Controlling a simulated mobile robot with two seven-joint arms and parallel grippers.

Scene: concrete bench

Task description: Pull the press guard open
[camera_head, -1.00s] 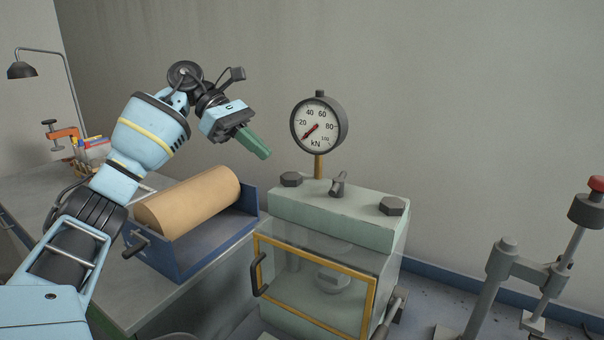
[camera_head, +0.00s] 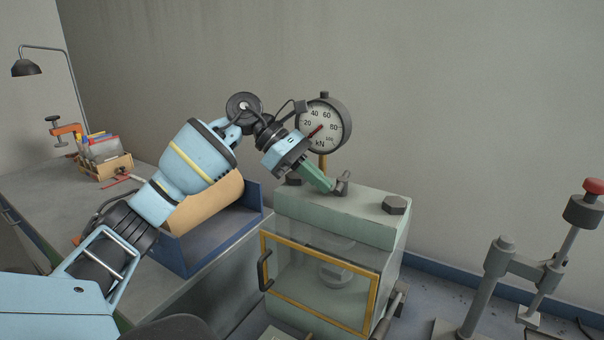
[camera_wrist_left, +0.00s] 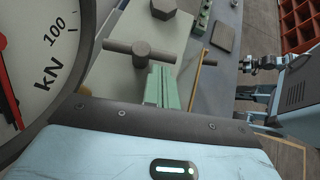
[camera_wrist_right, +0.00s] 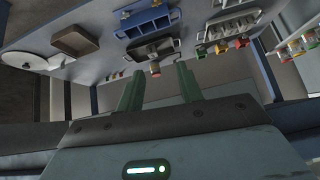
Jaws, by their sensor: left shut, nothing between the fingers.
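The press (camera_head: 345,220) is a pale green block. Its guard (camera_head: 318,283), a clear pane in a yellow frame, stands across the front. The guard's dark handle (camera_head: 265,270) is at the left edge, with no gripper on it. My left gripper (camera_head: 329,187) is shut and empty, its green fingers above the press top beside a small grey T-handle (camera_head: 343,182). In the left wrist view the fingertips (camera_wrist_left: 162,67) appear close by the T-handle (camera_wrist_left: 140,52); I cannot tell whether they touch. My right gripper (camera_wrist_right: 157,82) is open and empty, seen only in its wrist view.
A round kN gauge (camera_head: 323,124) rises behind the press, close to my left gripper. A blue tray (camera_head: 215,245) with a tan roll (camera_head: 205,203) stands left of the press. A grey lever stand (camera_head: 500,280) is at right. The space before the guard looks clear.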

